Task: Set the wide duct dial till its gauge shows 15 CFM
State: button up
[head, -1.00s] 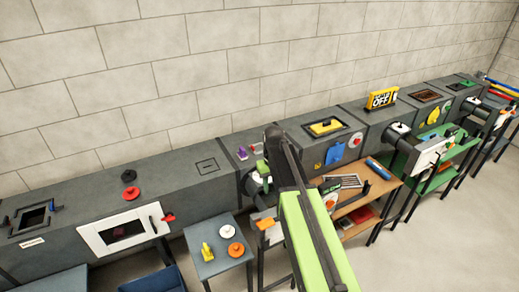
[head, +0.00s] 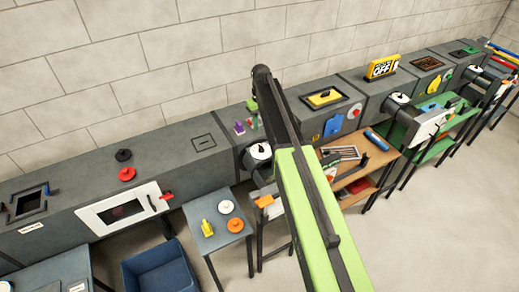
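A white round dial-like fitting with a dark knob (head: 258,151) sits on the grey duct, just left of my arm. I cannot tell whether it is the wide duct dial or a gauge, and no CFM reading is legible.
A similar white fitting (head: 398,98) is farther right. Black (head: 123,155) and red (head: 127,174) knobs stand on the left duct. A purple piece (head: 239,128) is near my gripper. A small table (head: 211,241), a blue bin (head: 158,272) and a wooden shelf (head: 375,160) stand in front.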

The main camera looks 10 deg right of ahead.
aim_at(261, 148)
notch_tip(261, 148, down, 12)
jog(key=b, duration=1)
jog(key=shift+f, duration=0.1)
jog(key=shift+c, duration=0.3)
grip_shut()
